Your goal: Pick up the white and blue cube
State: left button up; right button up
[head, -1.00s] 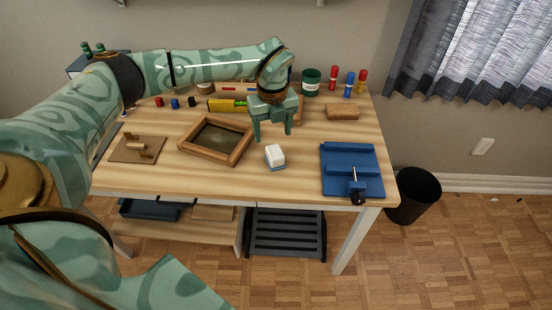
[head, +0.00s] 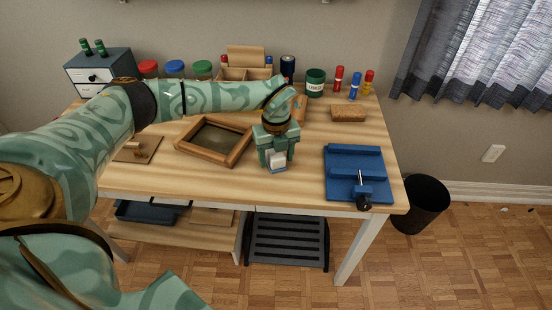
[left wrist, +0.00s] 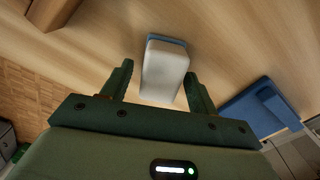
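The white and blue cube (head: 277,160) stands on the wooden desk, white on most of its body with blue along its base. My left gripper (head: 276,162) is directly over and around it in the head view, hiding part of it. In the left wrist view the cube (left wrist: 164,72) lies between and slightly beyond the two fingertips of the left gripper (left wrist: 160,80). The fingers are spread, with a gap visible on each side of the cube. My right gripper does not show.
A wooden frame tray (head: 237,155) is left of the cube. A blue bench-hook board with a clamp (head: 344,195) is to the right. A sanding block (head: 348,115), a green can (head: 315,82) and markers (head: 355,86) stand at the back. The desk between cube and blue board is clear.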

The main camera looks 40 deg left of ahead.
pick_arm(q)
jog(key=c, duration=0.9)
jog(key=shift+r+p, duration=0.3)
jog(key=shift+r, duration=0.25)
notch_tip(320, 180, up, 3)
jog(key=shift+r+p, duration=0.1)
jog(key=shift+p, duration=0.8)
jog(key=s+a+r+p, duration=0.1)
jog(key=s+r+p, duration=0.4)
jog(key=s, duration=0.9)
notch_tip(320, 180, up, 4)
jog(key=shift+f+p, duration=0.15)
jog(key=shift+p, duration=0.25)
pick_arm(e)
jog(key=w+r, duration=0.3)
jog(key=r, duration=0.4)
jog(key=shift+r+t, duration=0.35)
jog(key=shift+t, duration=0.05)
pick_arm(q)
jog(key=shift+a, duration=0.1)
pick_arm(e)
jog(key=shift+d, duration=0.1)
